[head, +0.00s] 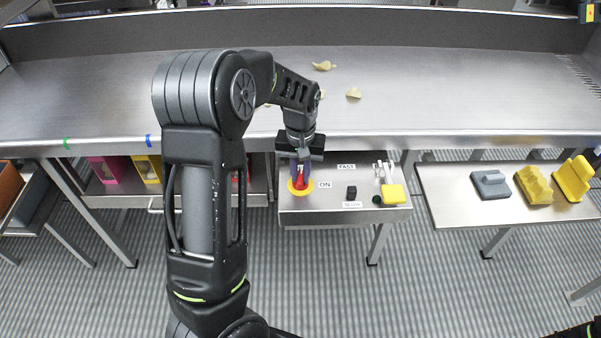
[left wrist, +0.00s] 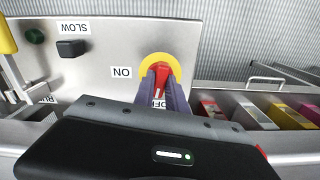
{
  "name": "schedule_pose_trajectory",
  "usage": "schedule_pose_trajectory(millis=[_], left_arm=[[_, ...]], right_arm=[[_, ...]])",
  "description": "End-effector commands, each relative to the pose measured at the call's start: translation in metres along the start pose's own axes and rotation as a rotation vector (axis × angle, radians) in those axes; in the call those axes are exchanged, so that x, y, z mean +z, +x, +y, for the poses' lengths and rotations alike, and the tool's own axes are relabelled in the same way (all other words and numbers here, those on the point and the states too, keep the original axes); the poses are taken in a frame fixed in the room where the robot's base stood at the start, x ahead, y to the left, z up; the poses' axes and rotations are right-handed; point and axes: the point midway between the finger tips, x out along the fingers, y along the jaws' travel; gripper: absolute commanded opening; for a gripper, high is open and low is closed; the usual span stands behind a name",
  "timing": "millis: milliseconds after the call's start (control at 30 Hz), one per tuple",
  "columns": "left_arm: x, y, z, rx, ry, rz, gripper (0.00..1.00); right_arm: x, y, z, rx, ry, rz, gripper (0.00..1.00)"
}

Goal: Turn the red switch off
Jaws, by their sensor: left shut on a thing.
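The red switch (head: 301,184) sits on a round yellow base on the steel control panel (head: 330,210). My left gripper (head: 300,172) reaches down over it, its fingers around the red handle. In the left wrist view the red switch (left wrist: 161,72) shows between the purple-grey fingers of my left gripper (left wrist: 164,92), which is shut on it. The ON label (left wrist: 121,72) is beside the yellow base, and the OFF label (left wrist: 160,104) is partly hidden by the fingers. My right gripper is not in view.
The panel also carries a black SLOW/FAST knob (head: 351,192), a green button (head: 376,199) and a yellow part (head: 393,194). A steel conveyor (head: 450,95) with a few chips runs behind. A side table (head: 500,212) with grey and yellow pieces stands at the right.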

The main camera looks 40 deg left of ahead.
Motion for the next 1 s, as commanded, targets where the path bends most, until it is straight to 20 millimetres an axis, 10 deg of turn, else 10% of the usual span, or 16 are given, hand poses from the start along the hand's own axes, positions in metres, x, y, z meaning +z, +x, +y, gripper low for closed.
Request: schedule_pose_trajectory(millis=[833, 867, 1000], left_arm=[[-0.0010, -0.0009, -0.0001, 0.001, -0.197, 0.003, 0.00], [-0.0010, -0.0009, -0.0001, 0.001, -0.197, 0.003, 0.17], [-0.0008, -0.0007, -0.0001, 0.001, -0.196, 0.002, 0.29]], right_arm=[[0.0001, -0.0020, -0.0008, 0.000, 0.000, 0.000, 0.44], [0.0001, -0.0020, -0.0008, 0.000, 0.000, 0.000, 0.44], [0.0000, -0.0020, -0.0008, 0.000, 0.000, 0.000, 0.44]])
